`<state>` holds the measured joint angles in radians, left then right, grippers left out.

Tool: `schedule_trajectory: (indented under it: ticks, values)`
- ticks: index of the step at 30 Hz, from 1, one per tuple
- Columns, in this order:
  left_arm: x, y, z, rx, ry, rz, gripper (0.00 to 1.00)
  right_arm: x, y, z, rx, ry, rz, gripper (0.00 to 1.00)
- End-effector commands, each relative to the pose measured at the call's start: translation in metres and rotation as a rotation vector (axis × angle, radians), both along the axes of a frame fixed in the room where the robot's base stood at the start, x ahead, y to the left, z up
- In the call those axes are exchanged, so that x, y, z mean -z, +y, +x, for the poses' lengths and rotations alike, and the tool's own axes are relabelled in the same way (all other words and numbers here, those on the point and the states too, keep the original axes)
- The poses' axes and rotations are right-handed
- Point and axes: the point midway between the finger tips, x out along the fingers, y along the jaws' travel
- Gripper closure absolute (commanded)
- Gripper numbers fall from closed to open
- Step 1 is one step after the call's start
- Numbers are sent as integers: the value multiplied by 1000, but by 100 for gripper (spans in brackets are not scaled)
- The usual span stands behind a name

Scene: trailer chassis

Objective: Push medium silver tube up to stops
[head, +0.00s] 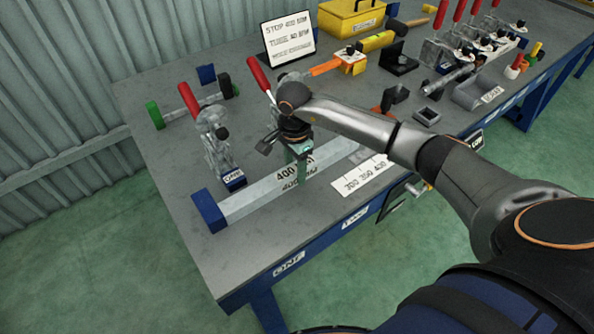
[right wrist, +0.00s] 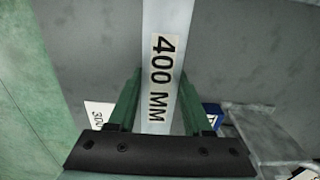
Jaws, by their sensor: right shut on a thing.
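A long silver square tube (head: 255,196) marked 400 MM lies on the grey workbench (head: 180,235). Its near left end is at a blue stop block (head: 208,211); I cannot tell whether they touch. My right gripper (head: 299,154) comes down over the tube near its 400 MM label. In the right wrist view, the green fingers of my right gripper (right wrist: 160,82) are on both sides of the tube (right wrist: 167,18), shut on it. The tube's far part is partly hidden behind my right arm. My left gripper is not in view.
A red-handled toggle clamp (head: 217,145) stands behind the tube. A white ruler plate (head: 362,176) marked 300 350 400 lies near the front edge. A sign (head: 288,38), a yellow toolbox (head: 350,18) and other clamps stand farther back. The bench's left front corner is clear.

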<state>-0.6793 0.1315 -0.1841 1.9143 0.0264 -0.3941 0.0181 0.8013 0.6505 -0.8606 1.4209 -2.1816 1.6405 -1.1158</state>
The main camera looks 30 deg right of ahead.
Motion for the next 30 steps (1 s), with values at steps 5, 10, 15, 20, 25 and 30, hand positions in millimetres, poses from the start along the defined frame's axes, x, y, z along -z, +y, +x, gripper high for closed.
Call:
schedule_trajectory:
  ticks: [5, 10, 15, 20, 25, 30]
  values:
    - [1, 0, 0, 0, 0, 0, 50, 0, 6, 2, -4, -6, 13, 37]
    - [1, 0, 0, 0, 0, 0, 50, 0, 4, 2, -3, -4, 9, 18]
    - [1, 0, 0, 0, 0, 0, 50, 0, 3, 1, -2, -2, 7, 15]
    - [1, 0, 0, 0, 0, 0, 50, -3, 2, 2, -2, -4, 5, 15]
    - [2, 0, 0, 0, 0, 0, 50, -25, 2, 3, -2, -8, 5, 15]
    - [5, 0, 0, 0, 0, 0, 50, -63, 2, 3, -2, -10, 6, 15]
